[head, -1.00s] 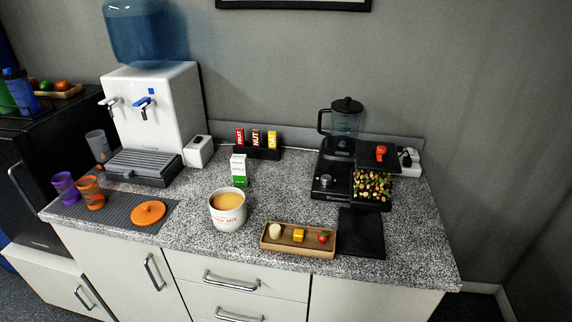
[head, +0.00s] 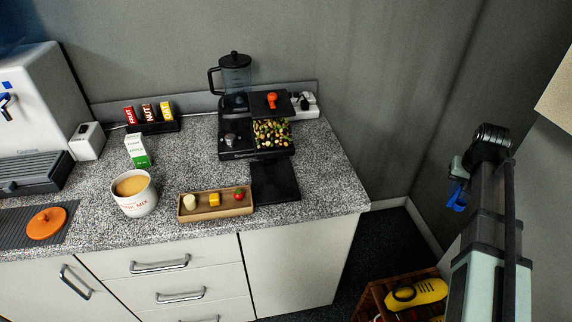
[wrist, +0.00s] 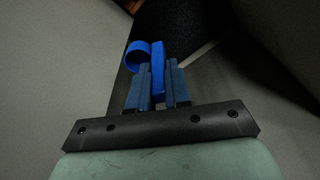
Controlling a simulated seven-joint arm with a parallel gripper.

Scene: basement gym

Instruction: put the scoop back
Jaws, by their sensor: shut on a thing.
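A blue scoop (head: 457,199) is held in my gripper (head: 456,172) at the right of the head view, out past the counter's right end. In the wrist view the scoop's round, ring-like end (wrist: 138,54) sticks out beyond the fingertips to the left. Its blue handle stands between the two dark fingers of my gripper (wrist: 158,78), which are shut on it. A white tub (head: 136,204) with red lettering ending in "MIX" stands upright on the counter, open and filled with tan contents. An orange round lid (head: 47,223) lies on a grey mat to its left.
A tray (head: 190,213) with three small foods sits right of the tub. A green-white carton (head: 137,151) stands behind the tub. A blender (head: 235,75), black scale-like device and bin of mixed pieces are farther right. A wooden crate (head: 372,300) with a yellow item is low, near my arm.

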